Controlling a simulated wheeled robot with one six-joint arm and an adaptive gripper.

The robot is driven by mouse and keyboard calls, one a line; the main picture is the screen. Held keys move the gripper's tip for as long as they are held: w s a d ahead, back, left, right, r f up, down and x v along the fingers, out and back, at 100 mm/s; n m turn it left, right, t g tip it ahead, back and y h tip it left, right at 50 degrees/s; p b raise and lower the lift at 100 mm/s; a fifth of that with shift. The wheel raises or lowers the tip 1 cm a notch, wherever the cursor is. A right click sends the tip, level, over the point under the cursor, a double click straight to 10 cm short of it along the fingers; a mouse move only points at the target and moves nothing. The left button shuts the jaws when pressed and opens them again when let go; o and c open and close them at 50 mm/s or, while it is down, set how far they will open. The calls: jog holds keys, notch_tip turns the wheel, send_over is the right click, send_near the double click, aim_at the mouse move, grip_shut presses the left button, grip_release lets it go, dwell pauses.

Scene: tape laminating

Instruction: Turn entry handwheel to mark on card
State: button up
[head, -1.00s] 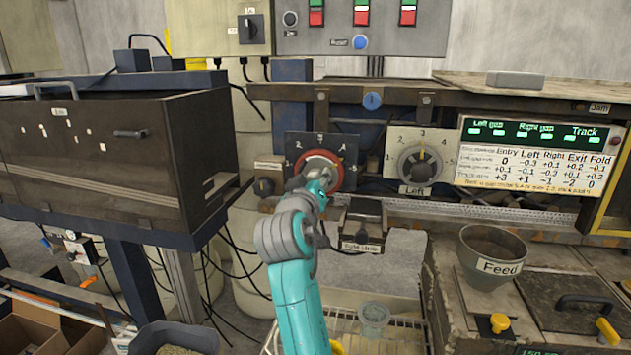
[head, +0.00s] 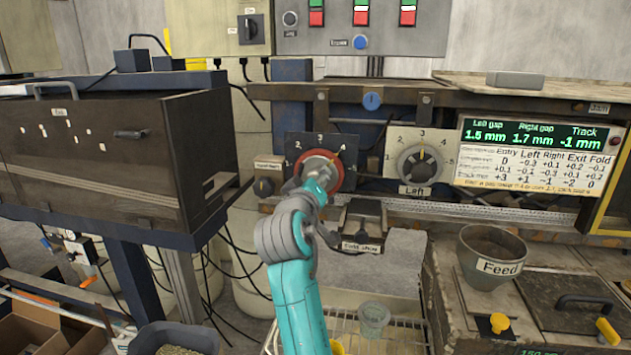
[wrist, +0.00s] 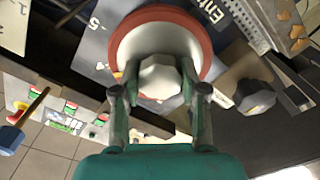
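The entry handwheel (head: 334,166) has a red rim and a pale hub, on a dark dial plate (head: 348,142) with numbers. A small yellow mark shows at its upper right, near the 4. My gripper (head: 318,186) is at the hub. In the wrist view my gripper (wrist: 160,92) has one finger on each side of the faceted hub knob (wrist: 160,78), with the tips close against it; the contact itself is partly hidden. The card (head: 530,170) under the green display has Entry, Left, Right, Exit and Fold columns; its small print is hard to read.
The Left dial (head: 420,165) is just right of the handwheel. A small black knob (head: 264,187) is to its left, and a dark block with a label (head: 362,247) is below right. The display (head: 530,134) reads 1.5 mm, 1.7 mm and -1 mm. A Feed hopper (head: 491,256) stands at right.

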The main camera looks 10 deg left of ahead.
jog(key=o, duration=0.4)
jog(key=s, duration=1.2)
jog(key=shift+a, duration=0.2)
